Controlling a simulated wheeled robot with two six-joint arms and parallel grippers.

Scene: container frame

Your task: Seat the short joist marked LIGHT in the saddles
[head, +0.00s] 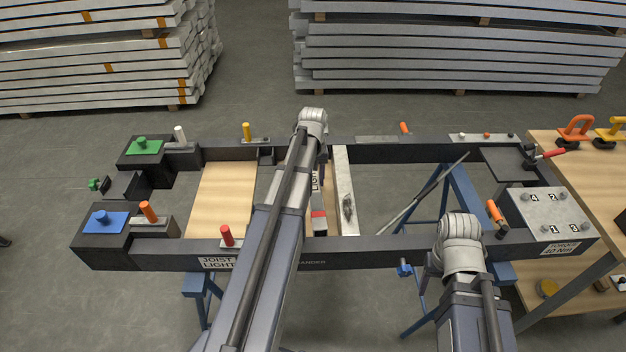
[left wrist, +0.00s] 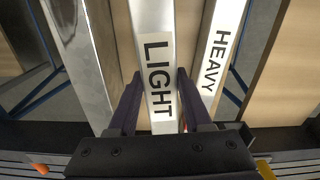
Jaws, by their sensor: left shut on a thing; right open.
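In the left wrist view, the joist marked LIGHT (left wrist: 158,100) is a pale bar between the two dark fingers of my left gripper (left wrist: 157,80), which is shut on it. In the head view my left arm covers most of this area; only a strip of lettered label (head: 315,180) shows beside it. The joist marked HEAVY (left wrist: 215,60) lies close alongside, right of LIGHT in the wrist view. A small dark bracket (head: 266,156) sits inside the far rail and may be a saddle. A JOIST LIGHT label (head: 217,263) is on the near rail. My right gripper's jaws are hidden.
A bare metal joist (head: 345,190) spans the dark frame right of my left arm. A wooden board (head: 222,198) lies left. A thin rod (head: 425,192) slants across the open right bay.

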